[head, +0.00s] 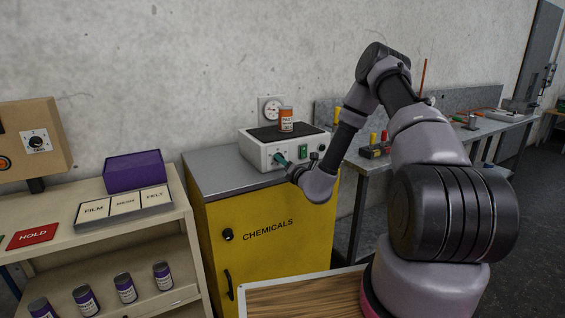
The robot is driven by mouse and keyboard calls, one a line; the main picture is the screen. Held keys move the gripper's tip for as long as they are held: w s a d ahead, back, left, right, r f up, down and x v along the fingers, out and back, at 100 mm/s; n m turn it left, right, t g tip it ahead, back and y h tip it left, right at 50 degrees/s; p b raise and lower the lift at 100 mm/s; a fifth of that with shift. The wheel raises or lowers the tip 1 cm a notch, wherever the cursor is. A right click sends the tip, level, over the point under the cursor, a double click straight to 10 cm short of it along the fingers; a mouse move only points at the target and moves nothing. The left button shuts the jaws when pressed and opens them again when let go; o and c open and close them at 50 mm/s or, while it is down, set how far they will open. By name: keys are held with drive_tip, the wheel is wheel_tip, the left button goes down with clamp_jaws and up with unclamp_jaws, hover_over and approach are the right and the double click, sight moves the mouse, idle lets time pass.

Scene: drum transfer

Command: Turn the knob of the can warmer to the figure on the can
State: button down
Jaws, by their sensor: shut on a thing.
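The can warmer (263,149) is a pale box with a dark top plate, standing on the yellow cabinet. An orange can (286,120) with a pale label stands upright on the plate; its print is too small to read. My gripper (283,162) is at the left part of the warmer's front face, shut on the knob. The gripper covers the knob, so its pointer and scale cannot be read. A green switch (303,152) shows on the front face to the right of my gripper.
The yellow cabinet (262,245) is marked CHEMICALS. A wall gauge (271,109) is behind the warmer. At left, a shelf unit (120,255) holds a tray, a purple box (134,171) and several purple cans. A workbench (450,133) with tools stands at right.

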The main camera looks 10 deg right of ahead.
drive_tip(key=m, duration=0.5)
drive_tip(key=shift+m+h, duration=0.4)
drive_tip(key=shift+m, duration=2.2)
drive_tip(key=c, duration=0.5)
unclamp_jaws()
drive_tip(key=v, duration=1.1)
